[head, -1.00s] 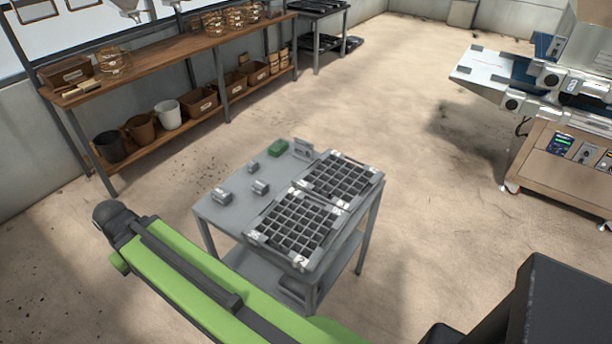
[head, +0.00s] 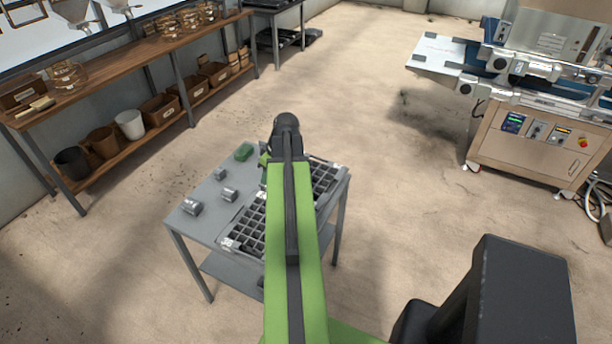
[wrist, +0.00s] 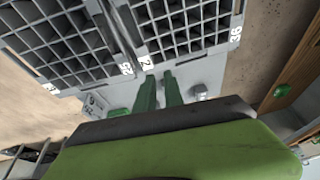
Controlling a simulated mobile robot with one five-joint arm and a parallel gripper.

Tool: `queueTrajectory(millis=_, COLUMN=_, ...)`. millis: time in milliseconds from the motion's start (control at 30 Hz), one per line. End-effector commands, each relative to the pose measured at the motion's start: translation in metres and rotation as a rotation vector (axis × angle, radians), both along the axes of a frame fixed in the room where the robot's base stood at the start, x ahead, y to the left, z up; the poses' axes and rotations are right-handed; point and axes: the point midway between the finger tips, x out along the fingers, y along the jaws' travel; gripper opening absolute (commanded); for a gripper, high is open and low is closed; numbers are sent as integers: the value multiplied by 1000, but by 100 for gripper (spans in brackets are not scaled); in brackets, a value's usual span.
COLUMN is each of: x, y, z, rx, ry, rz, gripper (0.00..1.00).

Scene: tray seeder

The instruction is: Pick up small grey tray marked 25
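Two grey cell trays lie side by side on a small grey table. In the head view the far tray (head: 343,171) and near tray (head: 231,243) are partly hidden by my arm.
The grey table (head: 190,229) also bears a green block (head: 244,151) and several small metal pieces (head: 191,207). A wooden shelf bench (head: 105,75) with pots stands left. A large machine (head: 530,120) stands right, with open floor between.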

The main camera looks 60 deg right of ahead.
Motion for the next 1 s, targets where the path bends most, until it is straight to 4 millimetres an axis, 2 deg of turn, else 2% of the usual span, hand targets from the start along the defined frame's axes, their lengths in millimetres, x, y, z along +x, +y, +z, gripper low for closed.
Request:
queueTrajectory(millis=33, x=-25, y=-26, z=6, rx=-13, ry=-17, rz=-16, gripper=13)
queueTrajectory(millis=100, x=-50, y=-48, z=10, rx=-33, ry=-36, rz=-21, gripper=13)
queueTrajectory(millis=200, x=-71, y=-65, z=12, rx=-50, ry=-52, rz=-23, gripper=13)
queueTrajectory(millis=300, x=-77, y=-69, z=12, rx=-56, ry=-56, rz=-22, gripper=13)
queueTrajectory(millis=433, x=-75, y=-69, z=7, rx=-57, ry=-56, rz=-21, gripper=13)
queueTrajectory(millis=533, x=-71, y=-69, z=-6, rx=-57, ry=-55, rz=-20, gripper=13)
queueTrajectory(millis=1000, x=-34, y=-72, z=-100, rx=-56, ry=-54, rz=-21, gripper=13)
